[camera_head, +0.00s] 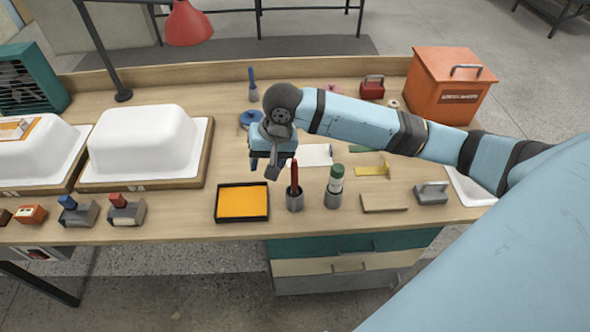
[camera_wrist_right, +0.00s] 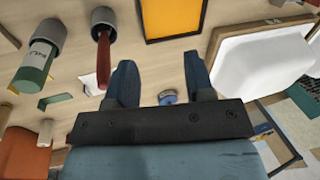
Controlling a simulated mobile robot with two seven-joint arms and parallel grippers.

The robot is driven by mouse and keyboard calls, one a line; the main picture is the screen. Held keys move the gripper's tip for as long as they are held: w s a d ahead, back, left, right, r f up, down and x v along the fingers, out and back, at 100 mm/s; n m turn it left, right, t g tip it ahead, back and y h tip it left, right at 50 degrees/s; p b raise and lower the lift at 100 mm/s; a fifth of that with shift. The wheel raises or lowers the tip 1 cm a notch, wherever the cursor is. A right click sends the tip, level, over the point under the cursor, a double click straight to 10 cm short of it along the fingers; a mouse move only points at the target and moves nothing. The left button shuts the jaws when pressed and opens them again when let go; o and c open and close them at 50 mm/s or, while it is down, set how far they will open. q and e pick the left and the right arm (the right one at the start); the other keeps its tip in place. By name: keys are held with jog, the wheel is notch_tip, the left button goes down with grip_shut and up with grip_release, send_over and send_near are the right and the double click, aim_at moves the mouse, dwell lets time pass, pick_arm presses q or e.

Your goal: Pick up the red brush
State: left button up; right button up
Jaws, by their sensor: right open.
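The red brush (camera_head: 295,178) stands upright in a small grey cup (camera_head: 295,201) near the front of the workbench. Only its red upper part shows; its lower end is hidden in the cup. My right gripper (camera_head: 263,168) is open and empty, behind and a little left of the brush in the head view. In the right wrist view the brush (camera_wrist_right: 104,62) and its cup (camera_wrist_right: 104,20) are left of my open fingers (camera_wrist_right: 160,80), not between them. My left gripper is not in view.
A green-topped bottle (camera_head: 336,178) stands in another grey cup just right of the brush. A yellow-filled black tray (camera_head: 242,202) lies to the left. A white tub shell (camera_head: 143,142) stands farther left. An orange box (camera_head: 447,90) is at back right.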

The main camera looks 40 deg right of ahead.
jog(key=d+r+m+h, duration=0.1)
jog(key=d+r, duration=0.1)
jog(key=d+r+m+g, duration=0.1)
jog(key=d+r, duration=0.1)
jog(key=d+r+m+h+b, duration=0.1)
jog(key=d+r, duration=0.1)
jog(key=shift+s+d+g+h, duration=0.1)
jog(key=shift+d+g+h, duration=0.2)
jog(key=shift+d+g, duration=0.1)
jog(key=shift+s+d+f, duration=0.1)
jog(key=shift+d+f, duration=0.05)
notch_tip(320, 180, down, 8)
jog(key=shift+d+r, duration=0.1)
jog(key=shift+r, duration=0.1)
send_over(294, 191)
jog(key=shift+w+d+f, duration=0.1)
jog(key=shift+w+f, duration=0.05)
jog(key=shift+f, duration=1.2)
jog(key=shift+w+d+f, duration=0.1)
jog(key=shift+f, duration=1.25)
grip_shut()
